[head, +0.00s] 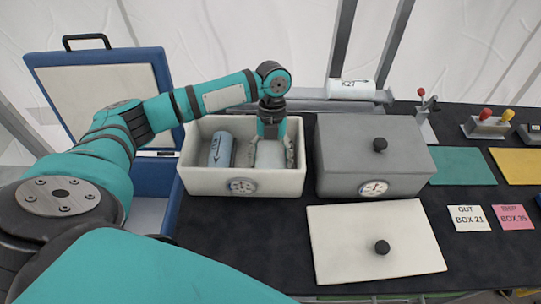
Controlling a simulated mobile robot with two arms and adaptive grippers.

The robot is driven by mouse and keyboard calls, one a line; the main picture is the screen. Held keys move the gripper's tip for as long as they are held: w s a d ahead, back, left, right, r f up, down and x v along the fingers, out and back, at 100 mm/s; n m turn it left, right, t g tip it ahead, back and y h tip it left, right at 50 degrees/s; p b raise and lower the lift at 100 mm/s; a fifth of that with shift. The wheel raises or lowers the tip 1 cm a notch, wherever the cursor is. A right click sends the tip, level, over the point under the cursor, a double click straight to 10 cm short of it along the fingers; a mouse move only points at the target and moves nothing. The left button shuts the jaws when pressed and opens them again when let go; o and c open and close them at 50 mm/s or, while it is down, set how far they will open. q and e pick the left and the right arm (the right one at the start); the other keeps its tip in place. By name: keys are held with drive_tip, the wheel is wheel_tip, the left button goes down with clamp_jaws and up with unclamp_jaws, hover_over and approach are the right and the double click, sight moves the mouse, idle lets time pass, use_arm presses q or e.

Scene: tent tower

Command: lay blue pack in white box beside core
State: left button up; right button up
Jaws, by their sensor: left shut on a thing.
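The open white box (205,184) stands left of centre, with a round dial on its front. A blue-grey cylinder with dark marks, seemingly the core (221,149), lies in its left part. My left gripper (271,158) reaches down into the right part of the box. It is shut on a pack (270,153) that looks pale here, seemingly the blue pack. The pack is beside the core with a small gap. Whether it touches the box floor is hidden. My right gripper is not in view.
A closed grey box (345,160) stands close on the right. A loose white lid (350,235) lies in front. A white cylinder marked K27 (351,87) rests on a rack behind. An open blue case (155,185) is at left. Cards (468,218) and coloured mats (462,166) lie right.

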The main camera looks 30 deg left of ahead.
sight(271, 150)
use_arm(q)
drive_tip(key=o, duration=0.9)
drive_tip(key=shift+o, duration=1.1)
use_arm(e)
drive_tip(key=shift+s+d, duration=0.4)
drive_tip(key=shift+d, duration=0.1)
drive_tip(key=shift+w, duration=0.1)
use_arm(q)
drive_tip(key=shift+w+r, duration=0.2)
drive_tip(key=shift+r, duration=0.35)
drive_tip(key=b+v, duration=0.1)
drive_tip(key=v, duration=1)
drive_tip(key=shift+b, duration=0.4)
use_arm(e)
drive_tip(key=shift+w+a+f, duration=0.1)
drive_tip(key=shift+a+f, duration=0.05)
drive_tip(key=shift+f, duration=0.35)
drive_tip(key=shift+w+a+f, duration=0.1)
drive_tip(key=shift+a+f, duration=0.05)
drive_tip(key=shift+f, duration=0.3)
use_arm(q)
drive_tip(key=shift+s, duration=0.1)
